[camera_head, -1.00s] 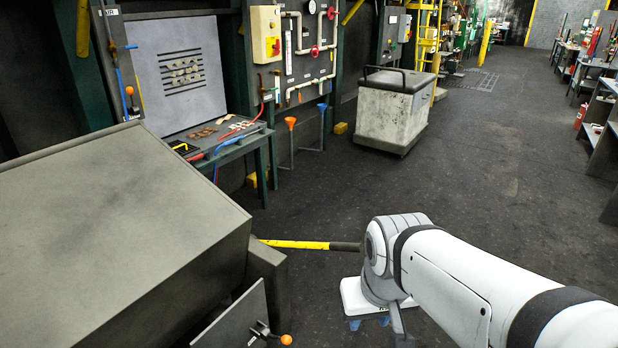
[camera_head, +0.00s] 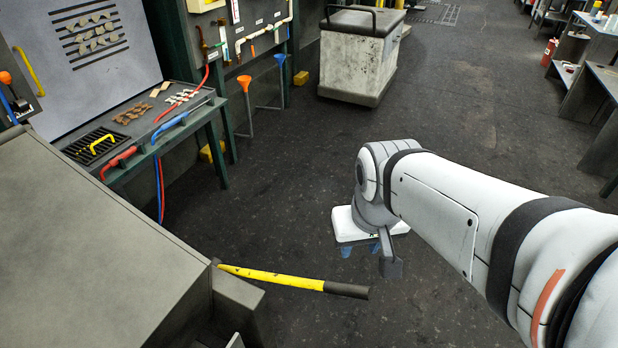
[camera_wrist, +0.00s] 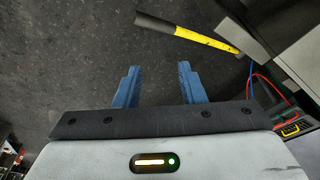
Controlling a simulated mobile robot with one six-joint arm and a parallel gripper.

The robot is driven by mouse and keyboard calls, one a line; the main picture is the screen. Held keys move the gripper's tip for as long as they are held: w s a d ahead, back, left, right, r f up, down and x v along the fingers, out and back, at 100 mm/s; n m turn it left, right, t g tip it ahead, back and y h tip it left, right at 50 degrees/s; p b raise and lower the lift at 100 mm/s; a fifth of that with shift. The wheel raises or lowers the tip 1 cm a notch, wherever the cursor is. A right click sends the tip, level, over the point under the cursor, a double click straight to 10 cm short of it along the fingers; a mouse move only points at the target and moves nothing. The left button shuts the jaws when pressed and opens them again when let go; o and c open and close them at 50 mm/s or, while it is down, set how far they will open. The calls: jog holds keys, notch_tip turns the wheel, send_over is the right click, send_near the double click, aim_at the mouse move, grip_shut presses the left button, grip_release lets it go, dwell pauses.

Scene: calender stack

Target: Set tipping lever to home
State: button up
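The tipping lever appears to be the yellow bar (camera_head: 270,277) with a black grip, sticking out sideways from the grey machine (camera_head: 110,240). In the wrist view the lever (camera_wrist: 190,34) lies at the top right, its black grip toward the upper middle. My gripper (camera_wrist: 157,78) has its two blue fingers spread wide with nothing between them. The lever is beyond the fingertips, not touching them.
A green-framed bench (camera_head: 192,135) with tools and red and blue handles stands behind the machine. A grey wheeled bin (camera_head: 358,55) is farther back. The dark floor right of the lever is open.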

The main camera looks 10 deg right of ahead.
jog(key=shift+o, duration=0.3)
jog(key=shift+a, duration=0.15)
jog(key=shift+o, duration=0.8)
jog(key=shift+w+a+n+p, duration=0.1)
jog(key=shift+w+n+p, duration=0.2)
jog(key=n+g+h+p, duration=0.2)
jog(key=n+g+p, duration=0.1)
jog(key=n+p, duration=0.25)
send_over(341, 285)
jog(key=w, duration=0.1)
notch_tip(341, 285, down, 7)
jog(key=f+n+p, duration=0.1)
jog(key=f, duration=0.2)
jog(key=a+f+n+g+h+p, duration=0.1)
jog(key=f+n, duration=0.1)
jog(key=f, duration=0.2)
jog(key=w+a+f+n+g+h+p, duration=0.1)
jog(key=f+p, duration=0.1)
jog(key=f, duration=0.1)
jog(key=shift+a+f+n, duration=0.2)
jog(key=shift+n, duration=0.15)
jog(key=shift+s+f, duration=0.15)
jog(key=shift+f, duration=0.5)
jog(key=b+x, duration=0.8)
jog(key=shift+s+d+f, duration=0.15)
jog(key=shift+s+f, duration=0.05)
